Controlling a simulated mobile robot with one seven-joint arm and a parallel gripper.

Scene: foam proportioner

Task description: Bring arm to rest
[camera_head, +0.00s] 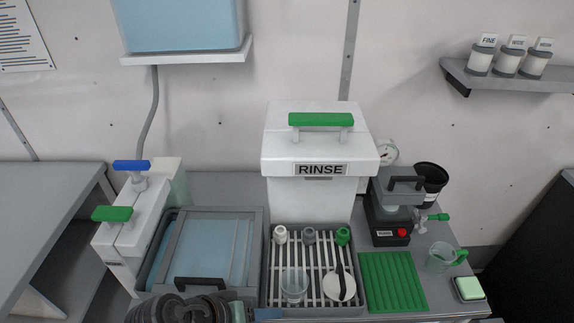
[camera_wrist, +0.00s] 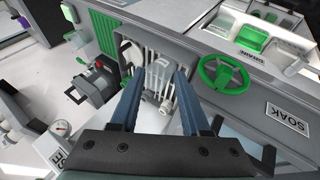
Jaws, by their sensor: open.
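My gripper (camera_wrist: 158,105) shows in the wrist view with its two blue-grey fingers spread apart and nothing between them. Beyond the fingers lies the slatted drain rack (camera_wrist: 152,50). The rack holds a clear cup (camera_head: 294,285), a white round piece with a dark handle (camera_head: 339,284) and several small fittings (camera_head: 310,236).
The white RINSE box (camera_head: 318,150) with a green handle stands behind the rack. A covered basin (camera_head: 210,250) is at left. A dark pump unit (camera_head: 389,210), green mat (camera_head: 393,281), clear jug (camera_head: 440,259) and green sponge (camera_head: 469,288) are at right. A green wheel (camera_wrist: 223,74) shows in the wrist view.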

